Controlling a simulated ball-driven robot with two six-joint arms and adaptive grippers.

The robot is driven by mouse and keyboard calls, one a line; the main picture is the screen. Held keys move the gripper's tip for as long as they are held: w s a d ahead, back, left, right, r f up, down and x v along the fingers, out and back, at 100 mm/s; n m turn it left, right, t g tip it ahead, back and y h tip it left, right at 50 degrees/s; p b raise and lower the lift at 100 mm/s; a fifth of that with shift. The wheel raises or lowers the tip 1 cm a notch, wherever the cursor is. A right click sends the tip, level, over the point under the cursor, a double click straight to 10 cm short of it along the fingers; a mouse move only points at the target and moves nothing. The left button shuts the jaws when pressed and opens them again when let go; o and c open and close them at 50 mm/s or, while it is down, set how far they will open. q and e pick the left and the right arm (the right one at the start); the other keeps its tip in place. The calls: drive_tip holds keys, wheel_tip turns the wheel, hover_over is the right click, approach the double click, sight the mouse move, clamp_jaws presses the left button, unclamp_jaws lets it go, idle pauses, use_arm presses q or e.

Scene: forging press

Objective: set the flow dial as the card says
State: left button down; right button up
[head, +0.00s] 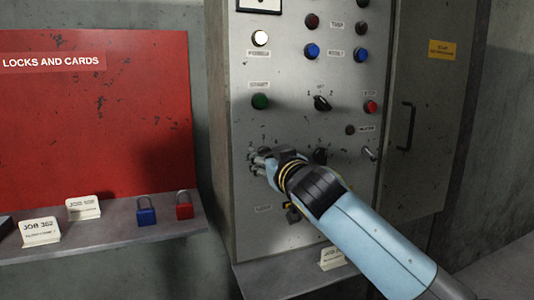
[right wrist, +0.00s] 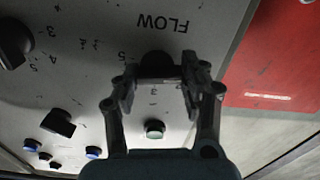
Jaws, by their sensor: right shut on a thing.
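The grey control panel (head: 290,215) stands in the middle of the head view. My right gripper (head: 259,160) reaches its lower left part and mostly hides the dial there. In the right wrist view my right gripper (right wrist: 158,85) is shut on the dark flow dial (right wrist: 156,60), beside the upside-down word FLOW (right wrist: 163,24). Its pointer is hidden, so the setting cannot be told. A white job card (head: 332,258) stands on the ledge below the panel, partly behind my arm; its text is too small to read. My left gripper is not in view.
Another black dial (head: 320,156) sits right of my gripper, and a selector (head: 322,103) above. A green button (head: 260,101) and red button (head: 371,107) are near. The left shelf holds job cards (head: 40,231), a blue padlock (head: 146,211) and a red padlock (head: 184,205).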

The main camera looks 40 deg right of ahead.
idle(0.5)
drive_tip(key=o, duration=1.2)
drive_tip(key=v, duration=1.2)
